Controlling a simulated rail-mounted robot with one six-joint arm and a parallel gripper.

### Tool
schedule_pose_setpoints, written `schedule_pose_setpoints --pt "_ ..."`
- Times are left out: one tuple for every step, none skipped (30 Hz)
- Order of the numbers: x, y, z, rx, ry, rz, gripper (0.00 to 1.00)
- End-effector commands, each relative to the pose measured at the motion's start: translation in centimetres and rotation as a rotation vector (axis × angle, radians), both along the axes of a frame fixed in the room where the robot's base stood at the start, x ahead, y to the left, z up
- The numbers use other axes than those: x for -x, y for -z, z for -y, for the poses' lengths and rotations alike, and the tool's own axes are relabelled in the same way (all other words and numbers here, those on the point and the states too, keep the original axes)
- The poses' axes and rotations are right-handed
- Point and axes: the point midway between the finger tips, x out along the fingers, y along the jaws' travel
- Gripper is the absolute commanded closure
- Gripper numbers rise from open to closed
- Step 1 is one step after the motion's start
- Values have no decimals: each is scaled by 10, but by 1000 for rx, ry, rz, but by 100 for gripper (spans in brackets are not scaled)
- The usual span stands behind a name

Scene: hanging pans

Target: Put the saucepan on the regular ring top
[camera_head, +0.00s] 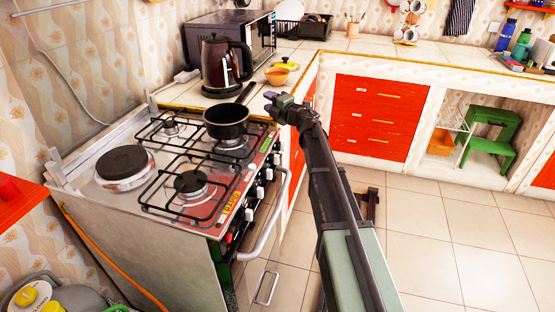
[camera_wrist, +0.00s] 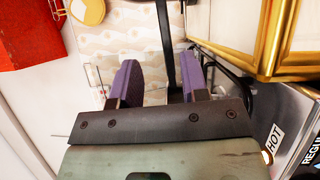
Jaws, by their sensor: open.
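The black saucepan (camera_head: 227,121) stands upright on the grate over the burner at the stove's far right. Its handle (camera_head: 246,92) points away to the upper right. My gripper (camera_head: 273,98) is open and empty, just right of the handle and apart from it in the head view. In the wrist view, a dark bar, likely the handle, shows between and beyond the purple fingers (camera_wrist: 160,78). A black solid hot plate (camera_head: 123,163) is at the stove's left. A bare gas burner (camera_head: 190,184) is at the front middle. I cannot tell which ring is called regular.
A microwave (camera_head: 229,35) is behind the kettle. Red drawers (camera_head: 378,118) are at the right. The oven handle (camera_head: 270,215) sticks out in front. The tiled floor is mostly clear.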

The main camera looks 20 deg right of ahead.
Motion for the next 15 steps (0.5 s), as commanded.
schedule_pose_setpoints --pt "5 -2 1 -30 37 1 59" --pt "9 -5 3 -64 80 1 59" --pt "16 -8 9 -129 160 -4 59" --pt "23 -10 15 -192 236 -14 59" --pt "33 -9 22 -267 325 -31 59" --pt "51 -4 34 -384 461 -74 59" --pt "68 4 42 -479 570 -122 59" --pt "88 17 50 -575 681 -185 59" --pt "118 40 56 -698 829 -290 59" --pt "144 59 57 -783 936 -385 59" --pt "172 80 54 -860 1036 -491 59" --pt "212 108 43 -945 1162 -652 59" --pt "243 127 33 -994 1245 -779 59" --pt "272 142 20 -1029 1316 -903 59" --pt "308 158 2 -1056 1394 -1059 59"
